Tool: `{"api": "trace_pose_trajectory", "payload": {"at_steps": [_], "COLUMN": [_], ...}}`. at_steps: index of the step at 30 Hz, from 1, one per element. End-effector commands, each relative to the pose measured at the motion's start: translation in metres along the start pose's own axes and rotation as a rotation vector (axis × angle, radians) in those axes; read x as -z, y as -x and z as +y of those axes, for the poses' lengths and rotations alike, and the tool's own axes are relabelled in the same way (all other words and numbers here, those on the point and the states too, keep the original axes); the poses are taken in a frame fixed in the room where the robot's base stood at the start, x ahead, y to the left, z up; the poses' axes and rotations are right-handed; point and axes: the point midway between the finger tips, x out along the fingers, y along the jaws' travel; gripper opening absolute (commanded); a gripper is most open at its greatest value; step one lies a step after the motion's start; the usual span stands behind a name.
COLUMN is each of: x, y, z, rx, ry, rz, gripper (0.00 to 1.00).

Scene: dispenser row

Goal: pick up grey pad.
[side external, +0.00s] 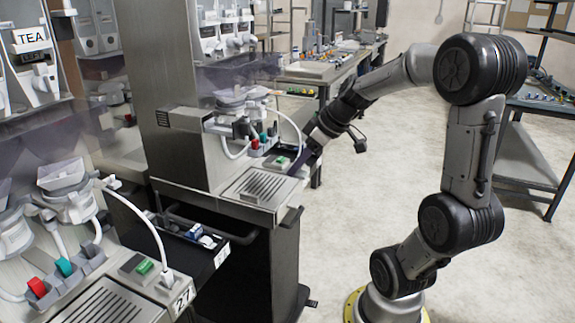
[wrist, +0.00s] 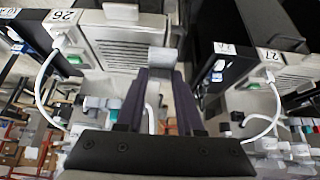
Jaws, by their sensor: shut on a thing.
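In the wrist view, my gripper (wrist: 160,75) has its two dark fingers closed on a small pale grey block, which I take to be the grey pad (wrist: 162,58). The pad shows at the fingertips, in front of the slotted drip tray (wrist: 122,52) of a dispenser. I cannot tell whether the pad touches the dispenser. In the side external view, my gripper (side external: 301,163) is at the right edge of the middle dispenser, beside its green button (side external: 282,161). The pad cannot be made out there.
The dispenser's drip tray (side external: 258,184) lies just left of my gripper. A white hose (side external: 289,122) arches close by. Another dispenser with a green button (side external: 145,267) stands in the left foreground. A cluttered workbench (side external: 325,70) stands behind. The floor on the right is open.

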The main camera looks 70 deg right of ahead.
Motion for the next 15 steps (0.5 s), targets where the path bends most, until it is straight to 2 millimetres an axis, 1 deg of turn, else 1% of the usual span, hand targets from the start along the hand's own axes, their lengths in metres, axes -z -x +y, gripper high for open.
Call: {"api": "trace_pose_trajectory", "payload": {"at_steps": [1,5,15], "x": [-0.003,-0.006,0.0], "y": [0.006,0.014,0.028], "z": [-0.003,-0.008,-0.01], "rx": [-0.002,-0.002,0.0], "ry": [0.0,0.0,0.0], "rz": [0.001,0.001,0.0], "gripper": [0.0,0.0,0.0]}}
